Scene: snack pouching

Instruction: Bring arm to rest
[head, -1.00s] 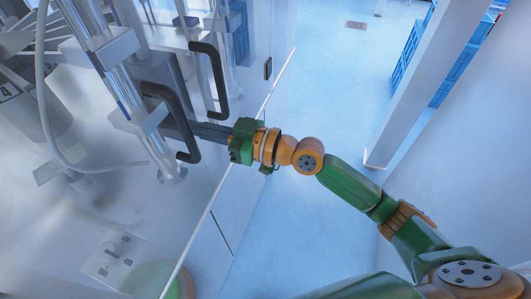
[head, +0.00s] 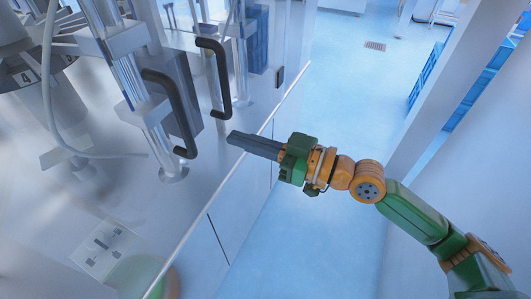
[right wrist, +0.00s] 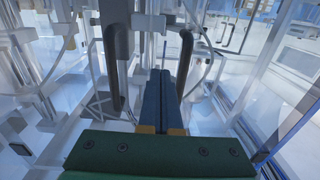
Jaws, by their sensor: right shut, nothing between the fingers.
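My right gripper (head: 232,137) is shut and empty in the head view. Its dark fingers lie together and point left, over the edge of the machine table. They are apart from the two dark handles on the machine: a nearer handle (head: 172,112) and a farther handle (head: 213,72). In the right wrist view the closed fingers (right wrist: 162,78) point away from the camera. A dark handle stands on the left (right wrist: 110,70) and another on the right (right wrist: 184,66). My left gripper is not in view.
The machine with clear and metal columns (head: 135,85) fills the left side of the head view. The table's edge (head: 205,215) runs diagonally below the gripper. Open blue floor (head: 335,90) lies to the right, bounded by a pale post (head: 440,100).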

